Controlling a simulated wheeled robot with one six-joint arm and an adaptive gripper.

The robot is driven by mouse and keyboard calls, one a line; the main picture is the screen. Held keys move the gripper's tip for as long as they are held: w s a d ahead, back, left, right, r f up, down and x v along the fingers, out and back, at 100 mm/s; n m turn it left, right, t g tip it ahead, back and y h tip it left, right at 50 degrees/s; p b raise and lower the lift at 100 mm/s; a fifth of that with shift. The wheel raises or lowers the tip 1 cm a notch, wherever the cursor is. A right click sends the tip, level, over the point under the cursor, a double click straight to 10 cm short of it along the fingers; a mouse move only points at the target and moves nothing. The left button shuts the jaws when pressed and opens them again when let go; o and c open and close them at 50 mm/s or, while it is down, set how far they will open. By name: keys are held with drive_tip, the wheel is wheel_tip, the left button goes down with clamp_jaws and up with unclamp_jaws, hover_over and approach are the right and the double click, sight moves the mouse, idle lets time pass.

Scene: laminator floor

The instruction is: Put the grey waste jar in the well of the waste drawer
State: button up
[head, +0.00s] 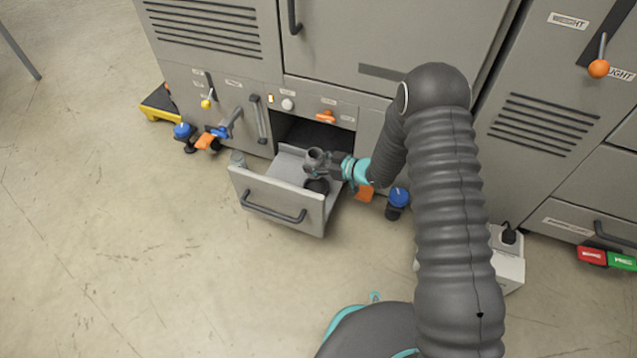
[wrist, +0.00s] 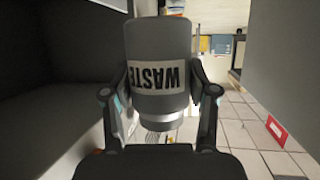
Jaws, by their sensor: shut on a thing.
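The grey waste jar (wrist: 160,50) fills the middle of the wrist view, its white WASTE label upside down there. My gripper (wrist: 160,95) is shut on the jar, a finger on each side. In the head view the jar (head: 315,155) is small, held by my gripper (head: 318,163) above the right part of the waste drawer (head: 262,202). The drawer is pulled out of the grey machine. A dark round patch (head: 317,186), which looks like the well, shows in the drawer below the jar. The gap between jar and drawer floor is hard to judge.
Above the drawer is an orange knob (head: 325,117). Blue-topped knobs (head: 398,197) stand on either side of the drawer. A white box (head: 507,262) stands on the floor at right. The floor in front and to the left is clear.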

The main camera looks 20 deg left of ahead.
drive_tip(key=shift+f+b, duration=0.6)
drive_tip(key=shift+f, duration=3.7)
drive_tip(key=shift+f, duration=0.1)
drive_tip(key=shift+f, duration=0.1)
drive_tip(key=o, duration=1.2)
drive_tip(key=shift+s+d+r, duration=0.1)
drive_tip(key=shift+d+r, duration=0.05)
drive_tip(key=shift+r, duration=0.15)
drive_tip(key=p+v, duration=0.1)
drive_tip(key=v, duration=1)
drive_tip(key=shift+s+d+r, duration=0.1)
drive_tip(key=shift+d+r, duration=0.1)
drive_tip(key=shift+d, duration=0.05)
